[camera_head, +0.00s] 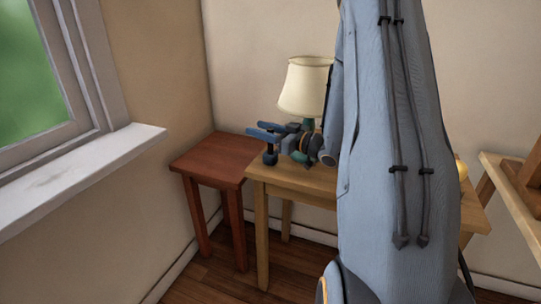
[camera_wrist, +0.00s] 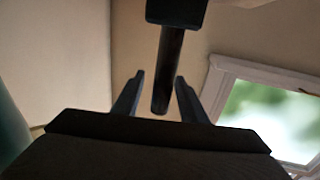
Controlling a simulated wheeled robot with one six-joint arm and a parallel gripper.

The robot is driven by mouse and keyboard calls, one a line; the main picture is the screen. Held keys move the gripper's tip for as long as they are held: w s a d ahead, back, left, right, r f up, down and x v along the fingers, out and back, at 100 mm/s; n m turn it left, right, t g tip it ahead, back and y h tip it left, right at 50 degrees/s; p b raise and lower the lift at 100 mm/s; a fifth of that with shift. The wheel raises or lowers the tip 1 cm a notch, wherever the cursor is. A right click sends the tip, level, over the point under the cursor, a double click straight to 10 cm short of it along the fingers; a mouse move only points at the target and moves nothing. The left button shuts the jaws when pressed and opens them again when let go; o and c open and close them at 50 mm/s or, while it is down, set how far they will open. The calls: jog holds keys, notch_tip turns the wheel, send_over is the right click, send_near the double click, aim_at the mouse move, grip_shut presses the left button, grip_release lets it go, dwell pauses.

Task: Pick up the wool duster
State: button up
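A dark rod with a block at one end (camera_wrist: 170,62) shows in the wrist view and is probably the wool duster. No fluffy wool can be made out. In the head view a small dark upright piece (camera_head: 270,157) near the left end of the wooden table looks like the same thing. My gripper (camera_head: 262,131) is at its upper part, with blue fingers pointing left. In the wrist view my gripper (camera_wrist: 160,80) is open, its two fingers apart with the rod showing between them. I cannot tell whether either finger touches it.
A cream lamp (camera_head: 304,87) stands close behind my wrist on the wooden table (camera_head: 300,180). A red-brown side table (camera_head: 208,158) stands to the left, its visible top clear. A window sill (camera_head: 80,165) juts out at left. Another wooden piece (camera_head: 510,175) is at right.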

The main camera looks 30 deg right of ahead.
grip_shut()
